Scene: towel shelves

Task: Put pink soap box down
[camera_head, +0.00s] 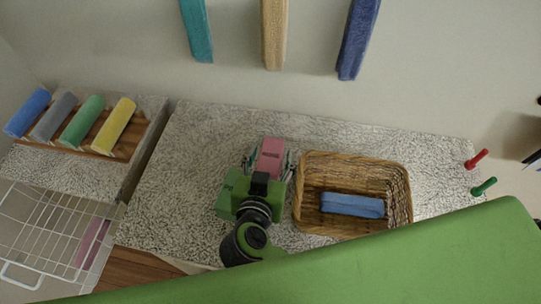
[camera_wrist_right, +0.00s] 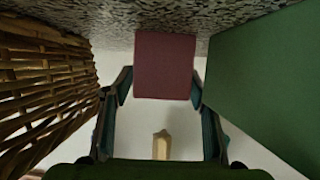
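The pink soap box (camera_head: 270,158) is at the speckled counter, left of the wicker basket. My right gripper (camera_head: 270,165) reaches it from the front, with one teal finger on each side. In the right wrist view the pink soap box (camera_wrist_right: 165,65) fills the space between the fingertips (camera_wrist_right: 163,88), which appear to touch its sides. Its far end meets the counter surface in that view, but I cannot tell whether it fully rests there. My left gripper is not in view.
The wicker basket (camera_head: 404,205) holds a blue folded item (camera_head: 352,205). A green box (camera_wrist_right: 262,80) stands close beside the right gripper. Rolled towels (camera_head: 113,126) lie on a wooden rack at left, above a white wire basket (camera_head: 40,235). The counter (camera_head: 200,150) is clear at left.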

